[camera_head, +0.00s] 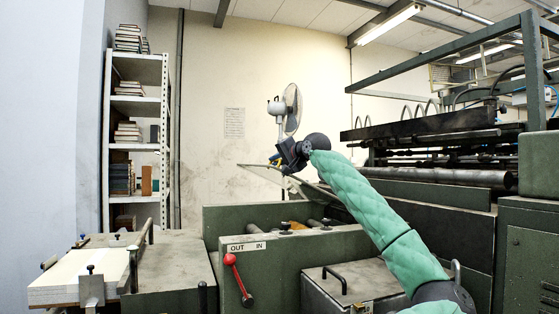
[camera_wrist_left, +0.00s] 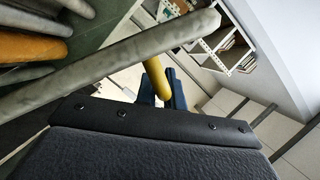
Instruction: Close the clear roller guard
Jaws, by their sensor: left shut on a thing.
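The clear roller guard (camera_head: 312,192) stands raised and tilted above the feeder's roller bay in the head view. Its panel is see-through, so its outline is faint. My left gripper (camera_head: 279,160) is at its raised edge. In the left wrist view the blue fingers (camera_wrist_left: 162,92) are shut on a yellow bar (camera_wrist_left: 158,72), which looks like the guard's handle. The rollers (camera_head: 265,228) lie in the open bay below the guard. My right gripper is not in view.
A red-knobbed lever (camera_head: 236,275) stands on the front panel beside the OUT/IN label (camera_head: 246,246). A lidded box with a black handle (camera_head: 335,279) is at front right. A board stack (camera_head: 68,275) is at left. A fan (camera_head: 291,108) and shelf (camera_head: 135,140) stand behind.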

